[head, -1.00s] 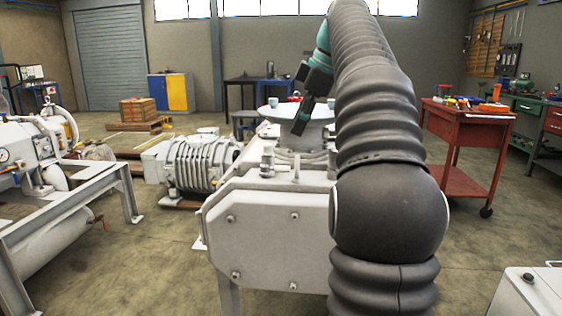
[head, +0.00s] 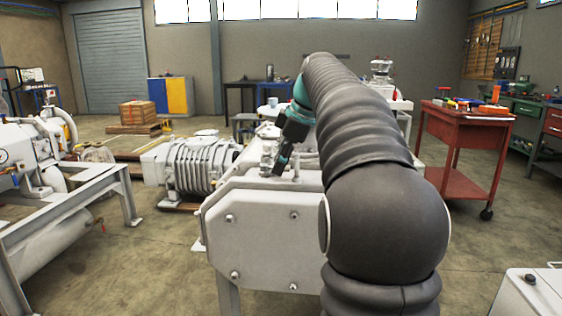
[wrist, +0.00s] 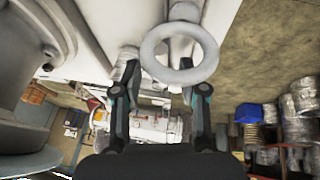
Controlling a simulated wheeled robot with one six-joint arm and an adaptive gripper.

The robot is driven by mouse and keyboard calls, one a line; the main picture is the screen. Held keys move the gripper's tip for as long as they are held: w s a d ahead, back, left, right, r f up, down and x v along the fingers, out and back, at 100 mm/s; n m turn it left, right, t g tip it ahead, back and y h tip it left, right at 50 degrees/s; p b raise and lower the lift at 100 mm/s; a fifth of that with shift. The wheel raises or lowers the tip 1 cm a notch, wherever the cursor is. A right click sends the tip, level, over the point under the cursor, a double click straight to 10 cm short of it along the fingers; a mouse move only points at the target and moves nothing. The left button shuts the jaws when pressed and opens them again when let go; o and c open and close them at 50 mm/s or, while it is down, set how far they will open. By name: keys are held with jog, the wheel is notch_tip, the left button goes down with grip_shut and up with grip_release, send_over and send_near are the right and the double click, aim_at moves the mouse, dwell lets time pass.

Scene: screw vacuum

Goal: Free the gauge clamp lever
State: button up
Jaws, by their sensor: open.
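My gripper (head: 281,168) is open and empty. In the head view it points down beside a small grey fitting (head: 267,150) on top of the white pump housing (head: 262,230). In the wrist view the two fingers of my gripper (wrist: 158,95) stand apart, with a pale grey ring (wrist: 180,52) at the top of the gap and partly above it. A small pale post (wrist: 126,62) shows near the left finger. I cannot tell which of these parts belongs to the gauge clamp, and its lever is not clearly seen.
My dark arm hides much of the pump top in the head view. A ribbed motor (head: 195,165) stands left of the housing. A red workbench (head: 465,130) with tools stands at the right. A large grey round body (wrist: 28,75) fills the wrist view's left side.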

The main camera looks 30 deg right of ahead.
grip_shut()
